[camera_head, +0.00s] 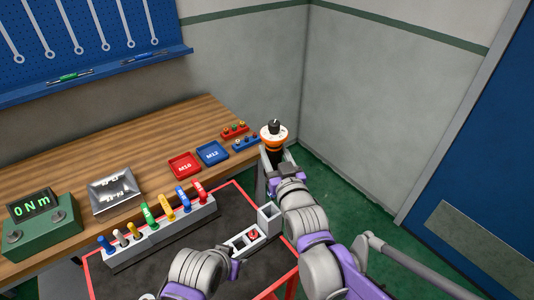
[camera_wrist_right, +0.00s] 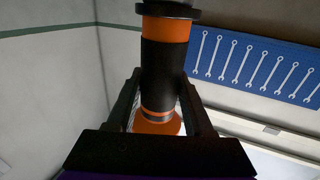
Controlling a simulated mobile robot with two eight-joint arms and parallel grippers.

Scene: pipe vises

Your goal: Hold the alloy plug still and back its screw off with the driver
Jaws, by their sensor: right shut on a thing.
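The driver (camera_head: 274,133), with an orange and white head, a dark knob on top and a black body, stands roughly upright in my right gripper (camera_head: 276,156), beyond the bench's right end. In the right wrist view, the two dark fingers close on either side of the driver's black barrel (camera_wrist_right: 163,62), with orange bands above and below. A pale grey block (camera_head: 242,241) on the dark tray holds a small red round part (camera_head: 253,234). I cannot tell whether this is the alloy plug; no screw shows clearly. My left wrist is beside this block; its fingertips cannot be made out.
A rack (camera_head: 160,236) of several coloured handles stands on the red-edged tray (camera_head: 208,262). The wooden bench (camera_head: 130,150) carries a green torque display (camera_head: 42,229), a silver fixture (camera_head: 115,190), and red (camera_head: 184,165) and blue (camera_head: 212,153) trays. Walls stand behind the driver.

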